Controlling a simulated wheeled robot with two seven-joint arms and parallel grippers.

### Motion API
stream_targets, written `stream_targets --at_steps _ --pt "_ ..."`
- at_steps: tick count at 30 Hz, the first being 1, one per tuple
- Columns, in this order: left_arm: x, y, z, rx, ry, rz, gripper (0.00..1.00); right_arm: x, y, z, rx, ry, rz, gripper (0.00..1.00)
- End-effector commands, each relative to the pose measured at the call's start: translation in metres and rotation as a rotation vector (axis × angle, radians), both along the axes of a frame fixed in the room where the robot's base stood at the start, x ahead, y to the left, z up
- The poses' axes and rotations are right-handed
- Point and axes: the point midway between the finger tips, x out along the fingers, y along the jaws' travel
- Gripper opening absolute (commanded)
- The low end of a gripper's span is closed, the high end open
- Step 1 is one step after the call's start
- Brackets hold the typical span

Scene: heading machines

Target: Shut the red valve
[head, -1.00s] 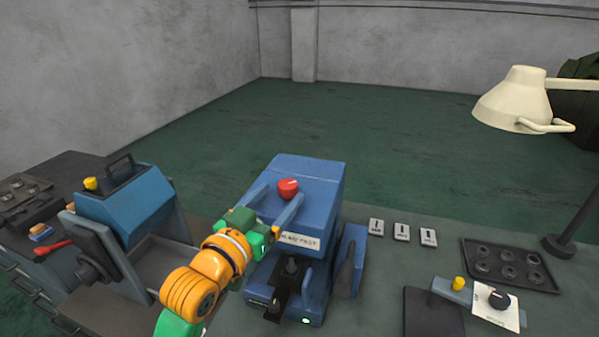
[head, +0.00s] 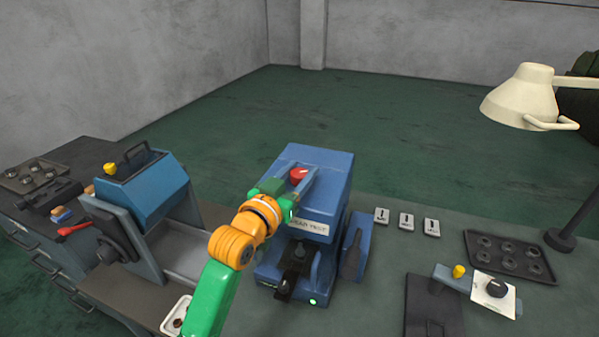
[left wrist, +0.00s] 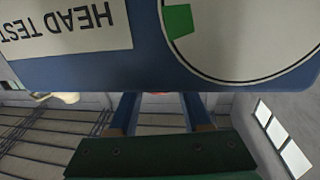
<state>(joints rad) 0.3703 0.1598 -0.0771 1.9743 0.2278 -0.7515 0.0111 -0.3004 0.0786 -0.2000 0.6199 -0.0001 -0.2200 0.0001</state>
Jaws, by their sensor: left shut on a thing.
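The red valve (head: 299,174) is a round red knob with a pale mark, on the blue head test machine (head: 335,172). My left gripper (head: 297,181) reaches it from the front left, its two blue fingers on either side of the knob, shut on it. In the left wrist view, only a sliver of red (left wrist: 158,94) shows between the fingers; the machine's edge hides the rest. That view also shows an upside-down HEAD TEST label (left wrist: 65,25) and a white dial with a green patch (left wrist: 245,35). My right gripper is in neither view.
A second blue machine with a yellow knob (head: 110,168) stands at the left. Several small white tags (head: 406,221) lie right of the head test machine. A dark tray (head: 508,257) and a cream lamp (head: 522,98) are farther right.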

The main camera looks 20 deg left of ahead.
Motion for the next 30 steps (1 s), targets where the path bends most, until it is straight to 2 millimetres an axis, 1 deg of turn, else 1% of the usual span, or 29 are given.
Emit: stream_targets --at_steps 8,11,14,17,24,27,30 --pt "0.0 0.001 -0.001 0.004 -0.002 -0.043 0.0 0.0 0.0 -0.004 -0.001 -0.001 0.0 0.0" --pt "0.0 0.002 -0.002 0.007 0.0 -0.093 0.0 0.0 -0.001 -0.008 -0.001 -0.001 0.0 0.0" --pt "0.0 0.002 -0.004 0.007 0.0 -0.161 0.0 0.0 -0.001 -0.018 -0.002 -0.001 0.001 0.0" --pt "0.001 0.003 -0.007 0.009 -0.003 -0.237 0.0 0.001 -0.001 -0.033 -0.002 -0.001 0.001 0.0" --pt "0.001 0.003 -0.009 0.006 -0.006 -0.418 0.0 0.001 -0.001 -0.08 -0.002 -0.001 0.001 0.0" --pt "0.001 0.003 -0.007 0.003 -0.008 -0.484 0.0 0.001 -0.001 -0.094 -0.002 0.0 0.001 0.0" --pt "0.0 0.002 -0.005 0.0 -0.005 -0.542 0.0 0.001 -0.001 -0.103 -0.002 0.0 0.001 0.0"
